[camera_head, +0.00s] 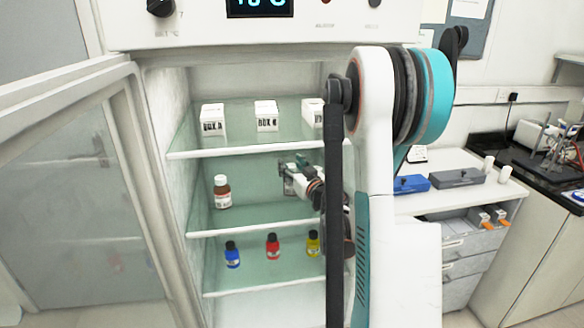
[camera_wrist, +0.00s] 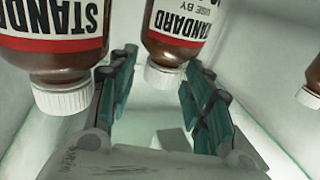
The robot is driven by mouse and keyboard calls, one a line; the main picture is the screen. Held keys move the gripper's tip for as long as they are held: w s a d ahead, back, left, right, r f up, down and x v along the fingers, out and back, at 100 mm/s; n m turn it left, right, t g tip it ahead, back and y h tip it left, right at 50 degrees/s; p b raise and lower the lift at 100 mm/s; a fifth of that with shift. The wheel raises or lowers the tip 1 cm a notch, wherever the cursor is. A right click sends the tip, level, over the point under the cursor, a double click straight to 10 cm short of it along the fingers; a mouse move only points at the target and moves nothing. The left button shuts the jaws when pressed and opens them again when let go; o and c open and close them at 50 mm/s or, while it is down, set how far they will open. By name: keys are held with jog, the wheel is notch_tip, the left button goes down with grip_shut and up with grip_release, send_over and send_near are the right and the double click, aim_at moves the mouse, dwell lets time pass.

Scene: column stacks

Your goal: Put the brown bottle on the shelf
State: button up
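A brown bottle (camera_head: 221,192) with a white cap and a red-and-white label stands upright on the left of the middle shelf (camera_head: 252,219) in the open cabinet. My gripper (camera_head: 288,172) is inside that compartment, to the right of this bottle and apart from it. In the wrist view my gripper's (camera_wrist: 158,70) teal fingers are spread, with a brown bottle (camera_wrist: 175,48) showing cap-down between or just beyond their tips. A larger brown bottle (camera_wrist: 60,68) shows at left and part of another (camera_wrist: 312,80) at right. I cannot match these to the head view.
White boxes (camera_head: 266,116) stand on the upper shelf. Blue (camera_head: 232,257), red (camera_head: 272,249) and yellow-labelled (camera_head: 313,245) bottles stand on the lower shelf. The glass door (camera_head: 75,180) is open at left. My arm hides the cabinet's right side. A counter (camera_head: 450,200) stands at right.

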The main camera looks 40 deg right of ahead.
jog(key=shift+r, duration=0.1)
jog(key=shift+s, duration=0.25)
jog(key=v, duration=1.1)
jog(key=shift+s+a+p, duration=0.2)
jog(key=shift+s+p, duration=0.05)
jog(key=shift+p, duration=0.2)
